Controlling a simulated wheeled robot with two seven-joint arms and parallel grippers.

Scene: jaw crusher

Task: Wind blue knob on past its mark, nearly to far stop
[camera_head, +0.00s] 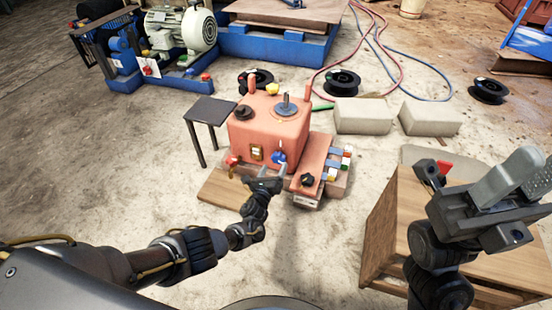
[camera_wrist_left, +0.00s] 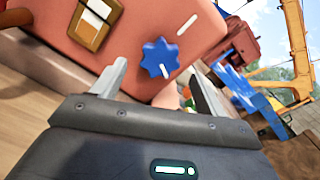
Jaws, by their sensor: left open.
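The blue knob (camera_head: 279,158) sits on the front face of the salmon-red machine box (camera_head: 263,117). In the left wrist view the blue knob (camera_wrist_left: 160,57) is star-shaped with a white line on its rim, pointing to the lower right. A white mark (camera_wrist_left: 187,24) is on the box to its upper right. My left gripper (camera_head: 266,176) is open in front of the knob; in the left wrist view its fingers (camera_wrist_left: 158,80) stand apart on either side, below the knob. I cannot tell whether they touch it. My right gripper (camera_head: 490,195) is away at the right, over a wooden crate.
A black knob (camera_head: 307,180) and several coloured switches (camera_head: 346,158) are right of the blue knob. A red valve (camera_head: 233,161) is at left. A small dark table (camera_head: 210,111) stands left of the box. Wooden crate (camera_head: 385,222) stands at right.

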